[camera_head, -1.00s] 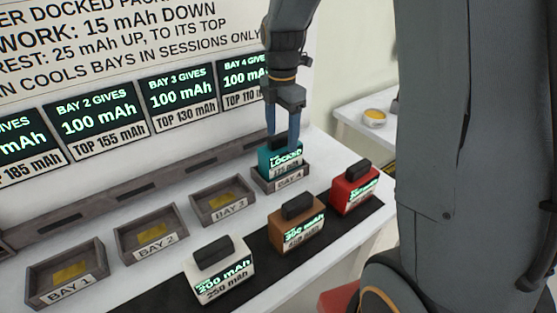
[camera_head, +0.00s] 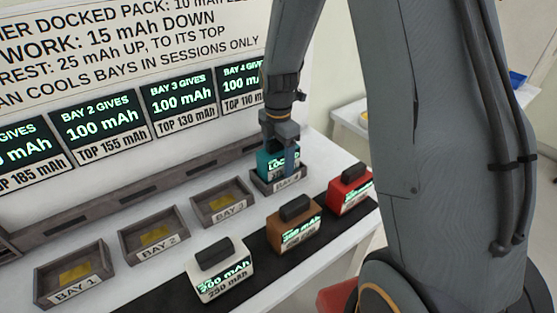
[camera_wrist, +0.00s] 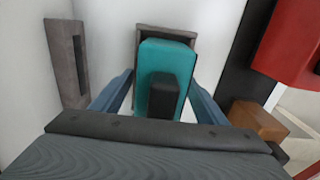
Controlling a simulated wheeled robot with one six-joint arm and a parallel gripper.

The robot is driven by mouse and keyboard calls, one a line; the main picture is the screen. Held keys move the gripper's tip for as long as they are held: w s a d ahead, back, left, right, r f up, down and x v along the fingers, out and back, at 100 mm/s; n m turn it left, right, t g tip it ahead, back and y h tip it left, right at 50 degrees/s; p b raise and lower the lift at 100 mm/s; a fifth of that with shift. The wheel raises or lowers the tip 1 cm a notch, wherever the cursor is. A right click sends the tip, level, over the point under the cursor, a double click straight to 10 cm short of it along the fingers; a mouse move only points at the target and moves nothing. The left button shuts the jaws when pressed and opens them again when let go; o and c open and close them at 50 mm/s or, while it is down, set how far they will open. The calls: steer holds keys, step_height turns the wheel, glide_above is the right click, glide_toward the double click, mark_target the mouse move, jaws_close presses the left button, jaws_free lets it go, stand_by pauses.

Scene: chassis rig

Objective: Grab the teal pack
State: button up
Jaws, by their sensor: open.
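The teal pack (camera_head: 272,163) sits in the Bay 4 tray (camera_head: 268,184) at the far right of the bay row. Its display reads as locked, partly covered by a finger. My gripper (camera_head: 282,165) is lowered over it, pointing down. In the wrist view the teal pack (camera_wrist: 167,62) with its dark handle (camera_wrist: 163,95) lies between my two blue fingers (camera_wrist: 163,92), which stand open on either side. Gaps show between the fingers and the pack there.
Bay 1 (camera_head: 104,272), Bay 2 (camera_head: 188,235) and Bay 3 (camera_head: 247,205) trays hold no packs. A white pack (camera_head: 220,275), a brown pack (camera_head: 294,228) and a red pack (camera_head: 349,192) stand on the dark strip in front. A sign wall rises behind.

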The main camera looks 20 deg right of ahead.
steer(key=c, duration=1.3)
steer(key=shift+c, duration=1.2)
steer(key=shift+r, duration=0.15)
